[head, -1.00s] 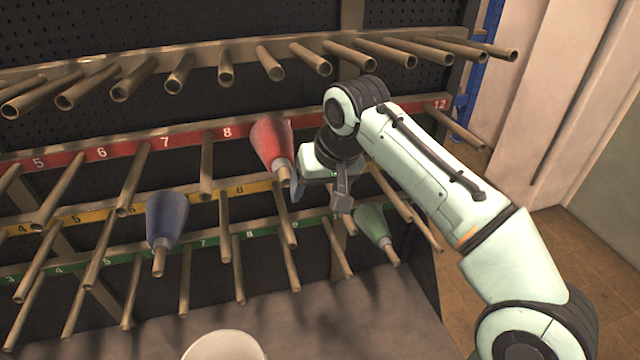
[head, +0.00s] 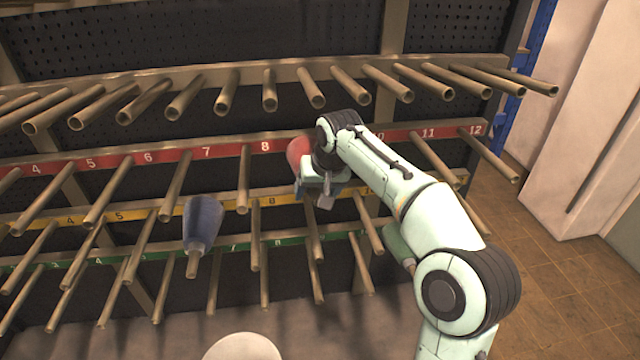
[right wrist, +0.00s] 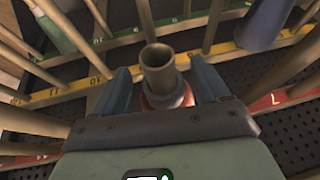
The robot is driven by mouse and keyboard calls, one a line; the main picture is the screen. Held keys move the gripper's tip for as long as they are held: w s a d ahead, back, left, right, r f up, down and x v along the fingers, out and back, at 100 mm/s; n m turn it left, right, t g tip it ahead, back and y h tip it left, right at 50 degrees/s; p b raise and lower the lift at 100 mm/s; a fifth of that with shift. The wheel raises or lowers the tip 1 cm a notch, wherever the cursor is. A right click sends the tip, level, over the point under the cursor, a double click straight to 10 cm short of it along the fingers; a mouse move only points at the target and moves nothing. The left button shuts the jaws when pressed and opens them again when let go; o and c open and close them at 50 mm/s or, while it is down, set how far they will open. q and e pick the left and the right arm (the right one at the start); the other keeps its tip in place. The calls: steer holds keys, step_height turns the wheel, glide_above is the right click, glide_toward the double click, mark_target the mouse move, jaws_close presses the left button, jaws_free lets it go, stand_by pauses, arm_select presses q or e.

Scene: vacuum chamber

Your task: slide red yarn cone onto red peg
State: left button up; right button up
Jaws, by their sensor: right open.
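The red yarn cone (head: 298,152) is at the red rail, right of label 8, partly hidden by my right arm. In the right wrist view, a tube end (right wrist: 158,68) points toward the camera, with part of the red cone (right wrist: 168,97) around or behind it. My right gripper (head: 313,194) is open at the cone's outer end. In the right wrist view, the right gripper's fingers (right wrist: 160,85) stand on either side of the tube, and I see no grip on it. Whether the cone is fully seated on a peg is hidden. My left gripper is not in view.
A blue cone (head: 203,220) hangs on a peg left of the gripper. A green cone (head: 398,240) is partly behind my arm. Rows of bare pegs crowd around, along the red rail (head: 110,160), yellow rail (head: 150,213) and green rail (head: 285,240). A white round object (head: 242,347) is below.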

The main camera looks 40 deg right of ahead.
steer(key=shift+w+f, duration=0.1)
steer(key=shift+w, duration=0.15)
steer(key=shift+s, duration=0.1)
steer(key=c, duration=1.3)
steer(key=shift+w+d, duration=0.25)
steer(key=shift+w, duration=0.3)
jaws_close()
steer(key=o, duration=1.4)
jaws_free()
steer(key=shift+s, duration=0.1)
steer(key=shift+c, duration=0.2)
